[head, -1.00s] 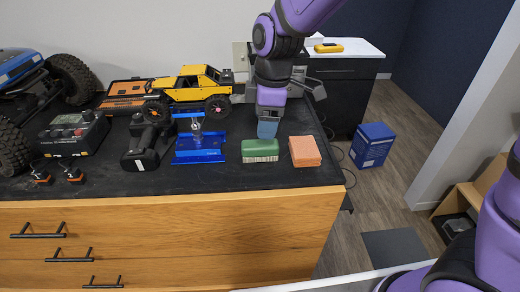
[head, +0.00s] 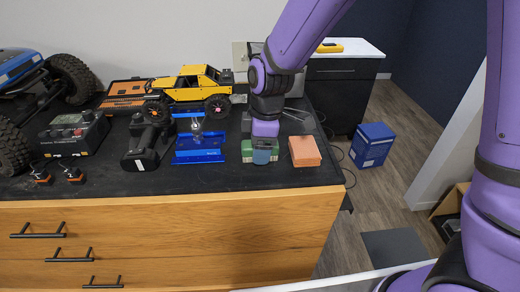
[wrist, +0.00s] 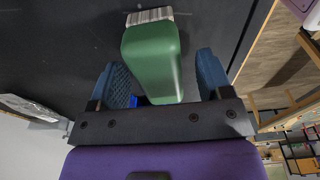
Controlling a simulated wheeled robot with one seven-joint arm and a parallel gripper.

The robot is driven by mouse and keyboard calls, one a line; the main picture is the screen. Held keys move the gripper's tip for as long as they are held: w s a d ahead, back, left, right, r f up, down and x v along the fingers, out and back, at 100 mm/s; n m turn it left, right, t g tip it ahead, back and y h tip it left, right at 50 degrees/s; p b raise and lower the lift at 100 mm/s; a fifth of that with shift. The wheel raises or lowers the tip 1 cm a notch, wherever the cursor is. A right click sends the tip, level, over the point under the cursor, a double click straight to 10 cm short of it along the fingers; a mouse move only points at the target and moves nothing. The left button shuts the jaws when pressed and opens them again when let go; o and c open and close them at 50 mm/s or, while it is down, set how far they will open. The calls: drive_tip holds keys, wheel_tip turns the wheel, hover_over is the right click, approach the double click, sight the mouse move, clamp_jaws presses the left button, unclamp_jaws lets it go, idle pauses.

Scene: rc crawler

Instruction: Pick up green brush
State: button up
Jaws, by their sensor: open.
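In the wrist view the green brush (wrist: 152,60) lies ahead of and partly between the two blue fingers of my gripper (wrist: 170,80). The fingers are apart, one on each side, with visible gaps to the brush. Contact cannot be seen.
An orange block (head: 305,151) sits close to the right of the brush. A blue metal stand (head: 198,150) is to the left, then a black drill-like tool (head: 147,143). A yellow crawler (head: 190,85) stands behind. The bench's front edge is near.

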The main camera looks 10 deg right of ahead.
drive_tip(key=shift+f, duration=0.25)
idle(0.4)
drive_tip(key=c, duration=1)
